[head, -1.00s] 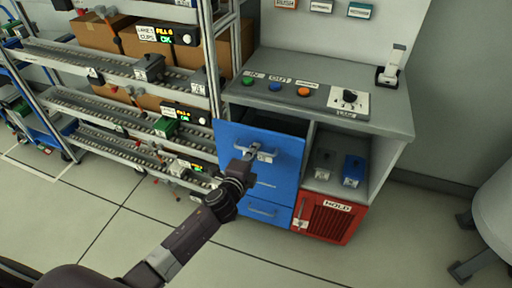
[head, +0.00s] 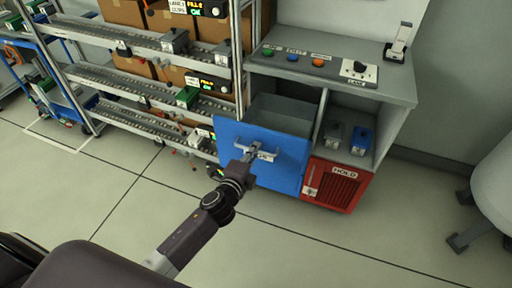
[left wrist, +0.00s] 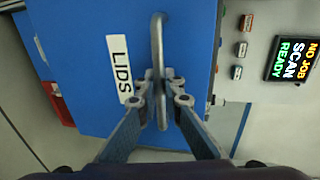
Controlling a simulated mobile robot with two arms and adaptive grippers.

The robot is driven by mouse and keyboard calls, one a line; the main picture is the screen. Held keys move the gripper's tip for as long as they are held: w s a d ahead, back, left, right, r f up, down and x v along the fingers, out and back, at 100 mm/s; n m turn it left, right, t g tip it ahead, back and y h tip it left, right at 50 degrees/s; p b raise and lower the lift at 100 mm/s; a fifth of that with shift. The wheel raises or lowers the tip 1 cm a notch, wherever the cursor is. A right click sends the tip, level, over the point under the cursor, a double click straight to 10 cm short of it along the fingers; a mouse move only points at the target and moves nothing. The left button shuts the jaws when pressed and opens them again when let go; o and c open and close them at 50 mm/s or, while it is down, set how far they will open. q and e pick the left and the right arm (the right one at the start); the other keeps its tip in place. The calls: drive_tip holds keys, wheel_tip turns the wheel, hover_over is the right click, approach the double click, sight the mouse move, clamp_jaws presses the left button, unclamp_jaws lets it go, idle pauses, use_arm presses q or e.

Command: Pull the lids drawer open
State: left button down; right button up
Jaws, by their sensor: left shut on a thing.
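The blue lids drawer (head: 262,166) stands out from the grey cabinet, and its grey open inside (head: 284,117) shows behind the front. In the left wrist view the drawer front (left wrist: 88,70) carries a white LIDS label (left wrist: 120,68) beside a grey bar handle (left wrist: 157,45). My left gripper (head: 252,154) is at the handle in the head view. In the left wrist view its two fingers (left wrist: 160,88) are shut on the handle, one on each side. My right gripper is not in view.
A red HOLD door (head: 338,186) sits right of the drawer, below a shelf with a grey and a blue bin (head: 361,141). A flow rack (head: 150,90) with boxes stands close on the left. The floor in front (head: 300,255) is clear.

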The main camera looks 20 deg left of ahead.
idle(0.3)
use_arm(q)
drive_tip(key=c, duration=2.3)
unclamp_jaws()
drive_tip(key=shift+c, duration=0.2)
drive_tip(key=shift+s, duration=0.1)
drive_tip(key=v, duration=1.2)
drive_tip(key=s+a+f+n+g, duration=0.15)
drive_tip(key=s+f, duration=0.25)
drive_tip(key=f, duration=0.6)
drive_tip(key=s+f+n+g, duration=0.3)
drive_tip(key=s+f, duration=0.1)
drive_tip(key=f, duration=0.7)
drive_tip(key=s+a+f+n+g, duration=0.1)
drive_tip(key=s+f+n+g, duration=0.2)
drive_tip(key=f, duration=0.7)
drive_tip(key=s+f+n+g, duration=0.2)
drive_tip(key=s+f, duration=0.4)
drive_tip(key=s, duration=0.4)
drive_tip(key=s+f+n+g, duration=0.2)
drive_tip(key=s+f, duration=0.4)
drive_tip(key=s, duration=0.4)
drive_tip(key=s+f+n+g, duration=0.3)
drive_tip(key=s+f, duration=0.3)
drive_tip(key=s, duration=0.4)
drive_tip(key=shift+s+a+f+n+y, duration=0.15)
drive_tip(key=shift+s+f+n+y, duration=0.15)
drive_tip(key=shift+n, duration=0.45)
